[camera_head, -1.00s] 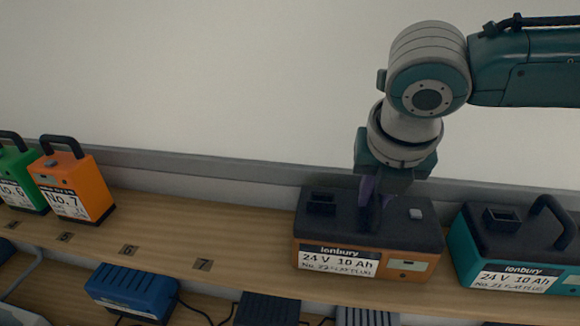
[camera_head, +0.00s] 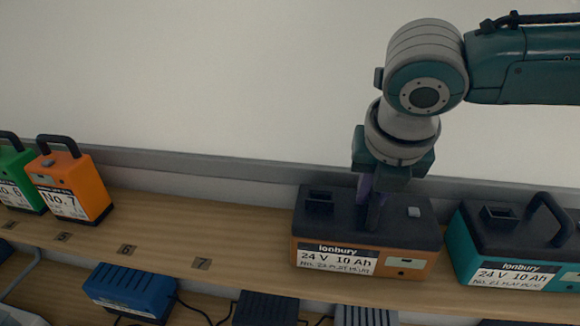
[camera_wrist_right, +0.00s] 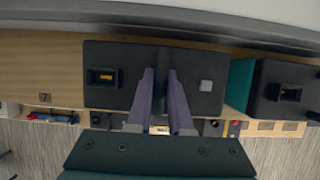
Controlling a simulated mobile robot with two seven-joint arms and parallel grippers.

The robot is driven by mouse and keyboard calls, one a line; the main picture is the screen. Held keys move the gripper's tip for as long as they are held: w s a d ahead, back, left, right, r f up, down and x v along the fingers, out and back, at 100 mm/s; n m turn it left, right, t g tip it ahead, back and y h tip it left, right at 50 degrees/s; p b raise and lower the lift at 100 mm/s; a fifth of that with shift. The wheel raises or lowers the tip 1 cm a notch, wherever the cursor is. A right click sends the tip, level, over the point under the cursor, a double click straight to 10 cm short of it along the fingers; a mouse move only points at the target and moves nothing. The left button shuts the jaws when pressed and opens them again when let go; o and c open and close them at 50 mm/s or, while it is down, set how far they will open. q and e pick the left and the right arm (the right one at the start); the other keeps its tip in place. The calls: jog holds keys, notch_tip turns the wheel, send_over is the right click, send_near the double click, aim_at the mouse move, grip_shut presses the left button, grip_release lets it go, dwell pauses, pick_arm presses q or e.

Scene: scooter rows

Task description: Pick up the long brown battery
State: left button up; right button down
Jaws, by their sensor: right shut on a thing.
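The long brown battery (camera_head: 340,262) has a dark top and a label reading "Ionbury 24 V 10 Ah". It is on the wooden shelf at the right of centre in the head view. Its dark top (camera_wrist_right: 122,93) fills the middle of the right wrist view. My right gripper (camera_head: 372,208) points down onto the battery's top, with its purple fingers shut on the dark handle. In the wrist view the fingers (camera_wrist_right: 165,85) lie either side of the handle bar. My left gripper is not in view.
A teal battery (camera_head: 505,262) stands close on the right. An orange battery (camera_head: 85,190) and a green battery (camera_head: 18,185) stand far left. The shelf (camera_head: 190,225) between is clear. A blue charger (camera_head: 130,290) sits below. A wall rises behind.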

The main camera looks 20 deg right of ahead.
jog(key=shift+w+r, duration=0.1)
jog(key=shift+r, duration=0.05)
jog(key=shift+r, duration=0.1)
